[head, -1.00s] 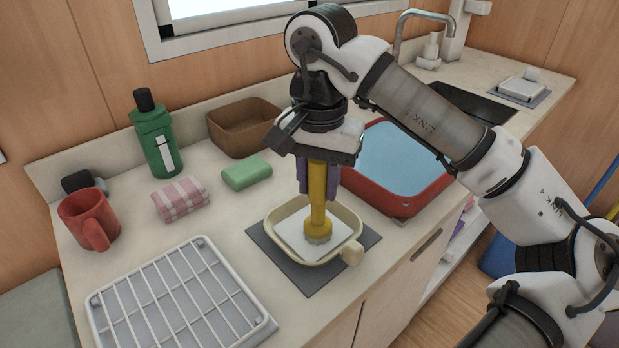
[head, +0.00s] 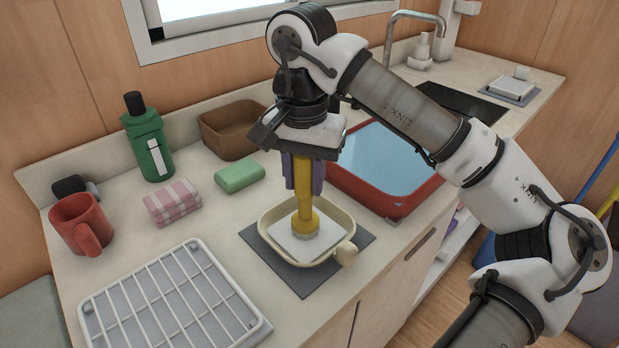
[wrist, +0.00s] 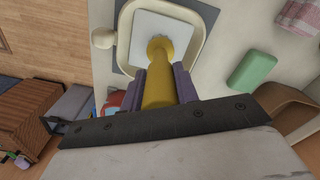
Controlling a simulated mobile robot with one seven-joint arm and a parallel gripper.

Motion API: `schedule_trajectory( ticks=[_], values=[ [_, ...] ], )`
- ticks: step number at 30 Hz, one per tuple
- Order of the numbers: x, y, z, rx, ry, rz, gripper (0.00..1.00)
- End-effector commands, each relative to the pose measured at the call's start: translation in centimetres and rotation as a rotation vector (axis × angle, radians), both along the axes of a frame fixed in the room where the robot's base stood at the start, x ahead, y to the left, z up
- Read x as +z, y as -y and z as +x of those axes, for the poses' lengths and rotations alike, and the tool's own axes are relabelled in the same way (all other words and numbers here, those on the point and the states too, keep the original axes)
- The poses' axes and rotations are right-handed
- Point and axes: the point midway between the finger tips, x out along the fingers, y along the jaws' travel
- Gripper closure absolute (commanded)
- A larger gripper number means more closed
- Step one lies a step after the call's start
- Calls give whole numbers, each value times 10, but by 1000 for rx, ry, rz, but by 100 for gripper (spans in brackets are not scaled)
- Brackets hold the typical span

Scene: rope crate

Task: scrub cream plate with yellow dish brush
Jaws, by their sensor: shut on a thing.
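The cream plate (head: 341,219) is a rounded-square dish with a raised rim and a round knob at its front right. It lies on a dark grey mat (head: 311,286). A white square (head: 288,240) covers its floor. My gripper (head: 303,172) is above the plate, its purple fingers shut on the yellow dish brush (head: 304,190). The brush stands nearly upright, head down, inside the rim and seemingly touching the white square. The wrist view shows the brush (wrist: 160,88) between both fingers, its head over the white square. The bristles are mostly hidden.
A wire rack (head: 165,300) is front left. A red mug (head: 80,222), pink striped cloth (head: 172,202), green bottle (head: 148,142), green sponge (head: 240,177) and brown bin (head: 230,130) stand behind. A red tub of water (head: 385,165) is close on the right.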

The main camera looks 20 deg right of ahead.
Motion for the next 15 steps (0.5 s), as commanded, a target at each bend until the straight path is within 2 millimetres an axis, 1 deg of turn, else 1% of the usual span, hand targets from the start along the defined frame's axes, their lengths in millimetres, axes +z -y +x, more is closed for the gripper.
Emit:
schedule_trajectory(
  ticks=[6, 15],
  values=[
    [0, -4, 10, 0, 1, -1, 93],
    [-1, -4, 11, -1, 1, 0, 93]
  ],
)
